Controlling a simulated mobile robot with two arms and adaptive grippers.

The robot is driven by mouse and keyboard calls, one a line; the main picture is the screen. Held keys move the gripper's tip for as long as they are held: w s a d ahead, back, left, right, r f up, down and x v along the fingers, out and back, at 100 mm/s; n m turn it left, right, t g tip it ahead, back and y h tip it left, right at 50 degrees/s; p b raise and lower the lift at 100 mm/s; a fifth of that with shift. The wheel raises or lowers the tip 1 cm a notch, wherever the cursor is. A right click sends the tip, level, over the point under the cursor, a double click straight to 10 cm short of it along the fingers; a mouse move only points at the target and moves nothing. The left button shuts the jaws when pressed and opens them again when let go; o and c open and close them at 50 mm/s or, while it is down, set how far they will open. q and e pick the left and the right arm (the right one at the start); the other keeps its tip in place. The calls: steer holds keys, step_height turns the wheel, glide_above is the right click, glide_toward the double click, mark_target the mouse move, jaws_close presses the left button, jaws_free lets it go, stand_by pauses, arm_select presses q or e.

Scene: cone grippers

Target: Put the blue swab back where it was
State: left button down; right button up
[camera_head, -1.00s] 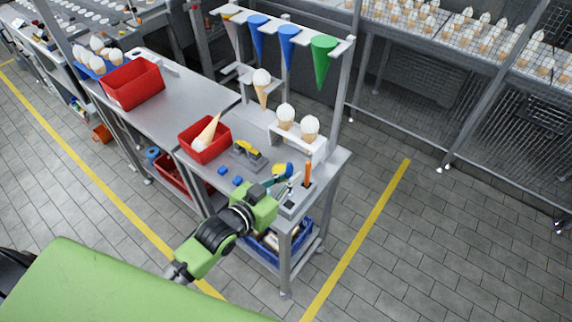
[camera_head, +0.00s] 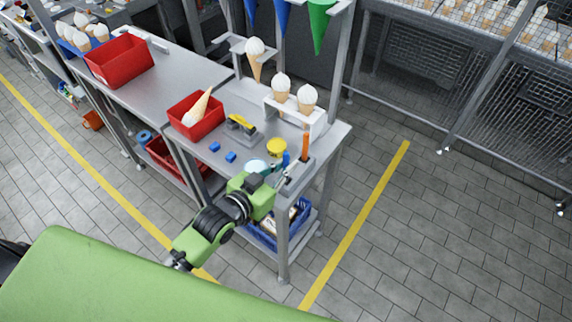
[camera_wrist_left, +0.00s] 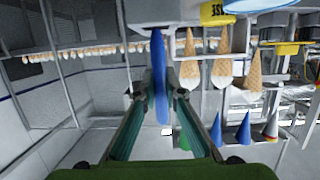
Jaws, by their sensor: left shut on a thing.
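The blue swab (camera_wrist_left: 158,75) is held between the two fingers of my left gripper (camera_wrist_left: 155,95) in the left wrist view, where the picture is upside down. In the head view the blue swab (camera_head: 286,159) shows as a small, roughly upright blue piece at the tip of my left gripper (camera_head: 284,172). An orange swab (camera_head: 306,143) stands upright by the grey holder (camera_head: 297,178) at the bench's front right corner. The blue swab is close to this holder, on its left. I cannot tell whether they touch. My right gripper is not in view.
A yellow-topped container (camera_head: 277,147) and a pale blue round item (camera_head: 256,166) stand close behind the gripper. A white stand (camera_head: 296,115) holds cones behind. A red bin (camera_head: 184,128) and small blue blocks (camera_head: 230,157) lie left on the bench.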

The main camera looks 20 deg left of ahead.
arm_select(q)
steer(key=shift+f+b, duration=0.3)
steer(key=shift+f, duration=0.25)
stand_by(0.4)
steer(key=c, duration=2)
jaws_free()
steer(key=shift+c, duration=0.2)
steer(key=shift+s, duration=0.1)
steer(key=v, duration=1.2)
